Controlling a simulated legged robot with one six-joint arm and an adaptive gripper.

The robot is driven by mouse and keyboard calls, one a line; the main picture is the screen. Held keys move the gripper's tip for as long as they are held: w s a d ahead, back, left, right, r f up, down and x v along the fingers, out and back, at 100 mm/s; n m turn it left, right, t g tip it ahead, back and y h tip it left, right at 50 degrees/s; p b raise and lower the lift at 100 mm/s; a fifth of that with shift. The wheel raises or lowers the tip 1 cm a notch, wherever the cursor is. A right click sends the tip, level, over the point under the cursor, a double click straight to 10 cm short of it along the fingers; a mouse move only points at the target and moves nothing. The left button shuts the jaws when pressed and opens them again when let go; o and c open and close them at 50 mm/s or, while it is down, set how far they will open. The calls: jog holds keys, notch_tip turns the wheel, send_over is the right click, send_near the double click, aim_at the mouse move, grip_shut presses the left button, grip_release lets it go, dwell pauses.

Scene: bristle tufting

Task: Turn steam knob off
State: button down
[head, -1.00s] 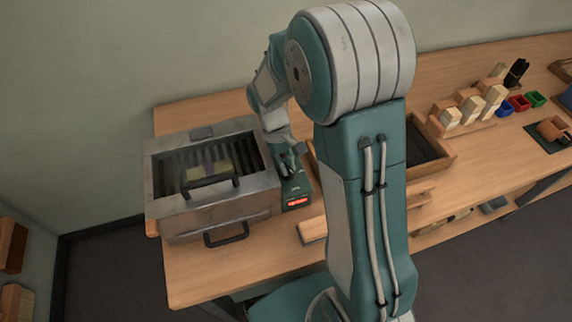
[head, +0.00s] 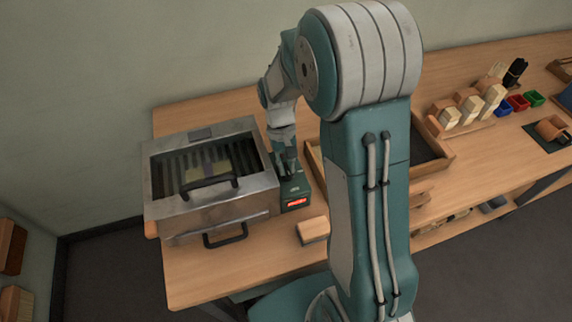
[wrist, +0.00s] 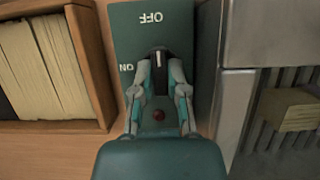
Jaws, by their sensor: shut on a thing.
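The steam control box (head: 294,190) is dark green, with a lit red display on its front, beside the metal steam chamber. In the wrist view its panel (wrist: 126,25) carries an OFF label at the top and an ON label at the left. A black steam knob (wrist: 159,55) with a pale line sits between my fingertips; the line lies up and down in the picture, toward OFF. My gripper (wrist: 159,62) is shut on the knob, with one finger on each side. The fingers hide part of the knob. In the head view my gripper (head: 287,168) points down onto the box.
The steam chamber (head: 225,205) with black handles stands close on the box's left. A wooden tray (head: 447,160) lies to the right; a wooden block (head: 312,230) lies in front. Blocks and coloured bins (head: 519,103) stand farther right.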

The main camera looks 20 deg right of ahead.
jog(key=c, duration=0.7)
grip_release()
jog(key=shift+o, duration=0.2)
jog(key=shift+a, duration=0.1)
jog(key=v, duration=1.1)
jog(key=shift+w+r, duration=0.25)
jog(key=shift+r, duration=0.1)
notch_tip(320, 180, up, 8)
jog(key=t, duration=0.4)
send_over(291, 185)
jog(key=s+r+t, duration=0.1)
jog(key=s+t, duration=0.5)
jog(key=s, duration=0.5)
jog(key=shift+r, duration=0.3)
